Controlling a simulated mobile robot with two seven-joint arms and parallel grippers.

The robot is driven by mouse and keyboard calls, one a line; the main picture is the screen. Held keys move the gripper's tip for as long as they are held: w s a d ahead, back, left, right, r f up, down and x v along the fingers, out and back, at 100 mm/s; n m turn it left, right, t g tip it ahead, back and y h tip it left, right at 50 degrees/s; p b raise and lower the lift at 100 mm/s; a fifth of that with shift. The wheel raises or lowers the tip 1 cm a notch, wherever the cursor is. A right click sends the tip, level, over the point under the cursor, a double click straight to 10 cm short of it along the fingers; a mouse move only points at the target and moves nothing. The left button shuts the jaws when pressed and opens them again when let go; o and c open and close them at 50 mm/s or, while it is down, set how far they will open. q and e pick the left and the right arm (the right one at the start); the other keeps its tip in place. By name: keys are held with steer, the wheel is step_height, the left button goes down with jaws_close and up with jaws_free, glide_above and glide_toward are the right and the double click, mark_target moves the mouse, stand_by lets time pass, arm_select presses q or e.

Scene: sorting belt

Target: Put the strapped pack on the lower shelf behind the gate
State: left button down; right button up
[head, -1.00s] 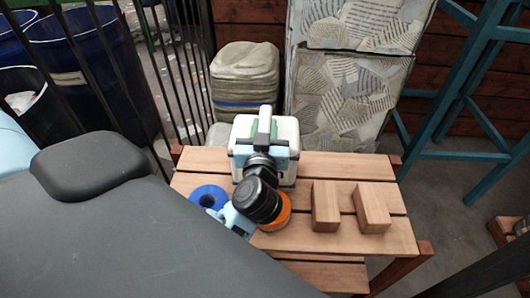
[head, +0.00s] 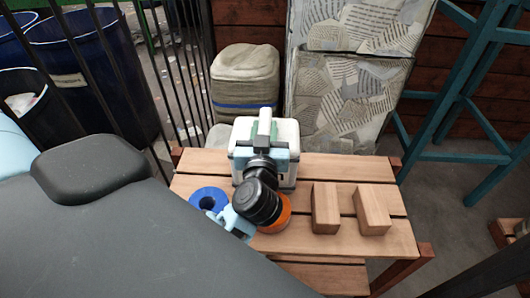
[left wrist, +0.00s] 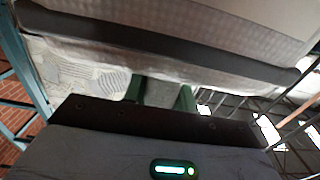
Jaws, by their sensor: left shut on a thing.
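A white pack (head: 290,138) with a dark band around it shows at the back edge of the slatted wooden rack in the head view. My left gripper (head: 262,138) is shut on a grey part at its top, between green fingers. The pack's pale side and dark band (left wrist: 170,48) fill the top of the left wrist view. I cannot tell whether the pack touches the rack's top. The lower shelf (head: 320,277) shows only as a strip below the top's front edge. My right gripper is not in view.
Two wooden blocks (head: 325,208) (head: 372,209) and a blue ring (head: 208,200) sit on the rack's top. Black bars (head: 187,85) stand at the left. A beige stack with a blue strap (head: 245,80) and paper-covered boxes (head: 350,85) stand behind. A teal frame (head: 470,90) is at the right.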

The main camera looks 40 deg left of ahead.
arm_select(q)
steer(key=shift+r, duration=0.2)
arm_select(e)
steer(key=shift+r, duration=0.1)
